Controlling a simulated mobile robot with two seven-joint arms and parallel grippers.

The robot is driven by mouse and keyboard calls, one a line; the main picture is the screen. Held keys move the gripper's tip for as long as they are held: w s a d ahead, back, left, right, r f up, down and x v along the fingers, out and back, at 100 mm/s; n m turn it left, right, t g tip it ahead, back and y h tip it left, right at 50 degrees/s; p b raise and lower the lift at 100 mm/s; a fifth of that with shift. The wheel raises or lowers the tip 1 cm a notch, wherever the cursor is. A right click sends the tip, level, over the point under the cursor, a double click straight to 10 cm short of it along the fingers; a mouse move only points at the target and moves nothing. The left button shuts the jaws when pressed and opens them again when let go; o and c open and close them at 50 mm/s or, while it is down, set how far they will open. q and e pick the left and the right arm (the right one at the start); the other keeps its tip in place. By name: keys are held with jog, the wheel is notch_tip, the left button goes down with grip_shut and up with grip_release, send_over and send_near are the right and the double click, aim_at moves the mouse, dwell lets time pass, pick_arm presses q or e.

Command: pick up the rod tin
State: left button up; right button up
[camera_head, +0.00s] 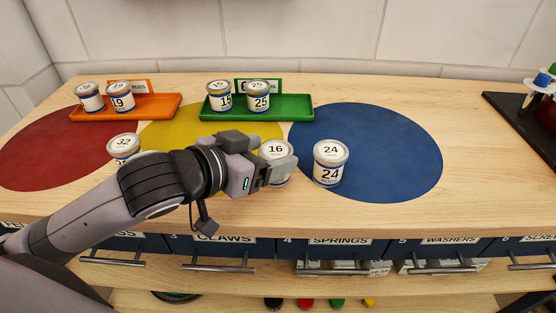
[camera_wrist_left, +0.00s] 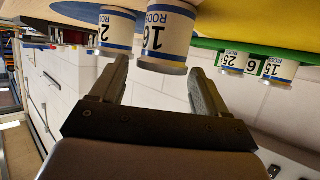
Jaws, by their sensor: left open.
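A white tin with a blue band, numbered 16 (camera_head: 276,149), stands upright at the right edge of the yellow circle. In the left wrist view, where things show upside down, its label reads 16 RODS (camera_wrist_left: 166,32). My left gripper (camera_head: 274,167) is open at this tin, and a finger hides part of it in the head view. In the wrist view the tin shows between and just beyond the two fingertips (camera_wrist_left: 158,68); I cannot tell whether they touch it. My right gripper is not in view.
Tin 24 (camera_head: 330,165) stands close to the right, on the blue circle (camera_head: 395,150). Tin 32 (camera_head: 124,146) stands to the left, partly behind my arm. Behind are an orange tray (camera_head: 160,106) and a green tray (camera_head: 295,107), each with two tins. A dark rack stands at far right.

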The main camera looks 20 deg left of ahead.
aim_at(275, 150)
pick_arm(q)
jog(key=x, duration=0.5)
jog(key=shift+a+f, duration=0.1)
jog(key=c, duration=0.9)
jog(key=shift+o, duration=0.2)
